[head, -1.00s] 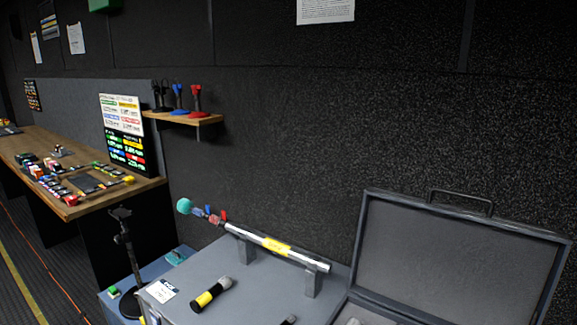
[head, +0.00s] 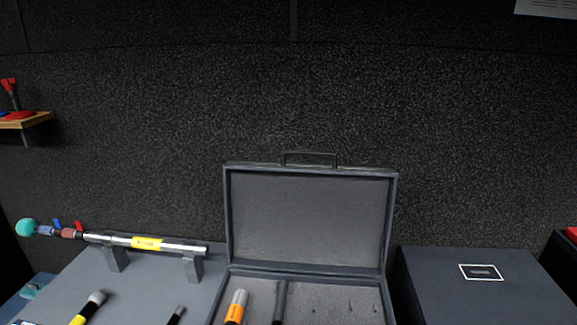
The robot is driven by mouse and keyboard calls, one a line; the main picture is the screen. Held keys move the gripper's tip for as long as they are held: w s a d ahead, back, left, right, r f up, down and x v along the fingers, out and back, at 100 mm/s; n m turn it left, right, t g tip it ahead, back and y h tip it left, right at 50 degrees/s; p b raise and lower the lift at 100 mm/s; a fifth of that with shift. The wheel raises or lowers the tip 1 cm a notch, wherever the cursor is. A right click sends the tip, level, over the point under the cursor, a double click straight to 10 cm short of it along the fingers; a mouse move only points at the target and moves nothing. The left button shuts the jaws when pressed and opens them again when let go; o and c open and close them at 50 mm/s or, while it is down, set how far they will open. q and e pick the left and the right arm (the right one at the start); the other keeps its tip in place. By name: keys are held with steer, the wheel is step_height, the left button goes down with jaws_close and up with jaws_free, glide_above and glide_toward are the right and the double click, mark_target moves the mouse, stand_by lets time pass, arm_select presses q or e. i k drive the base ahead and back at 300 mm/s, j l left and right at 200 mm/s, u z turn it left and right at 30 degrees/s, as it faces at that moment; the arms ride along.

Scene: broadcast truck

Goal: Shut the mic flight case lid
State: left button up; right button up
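The mic flight case stands open on the grey worktop, with its lid (head: 308,222) raised upright against the dark wall. A black handle (head: 310,154) is on the lid's top edge. The case base (head: 300,275) lies below it with a grey foam insert (head: 330,300), cut off by the bottom of the view. A microphone with an orange band (head: 236,308) and a dark microphone (head: 279,300) are in the base. Neither of my grippers is in view.
Left of the case, a silver boom pole (head: 170,246) rests on two grey stands. A yellow-banded microphone (head: 88,308) and a black one (head: 176,315) lie in front. A closed dark case (head: 430,275) stands to the right. A small shelf (head: 25,119) juts out at left.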

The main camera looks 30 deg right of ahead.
mark_target(334, 219)
steer(key=k+l+z, duration=0.15)
steer(key=l, duration=0.25)
steer(key=k+l+z, duration=0.1)
steer(key=l, duration=0.25)
steer(key=k+l+z, duration=0.15)
steer(key=l, duration=0.25)
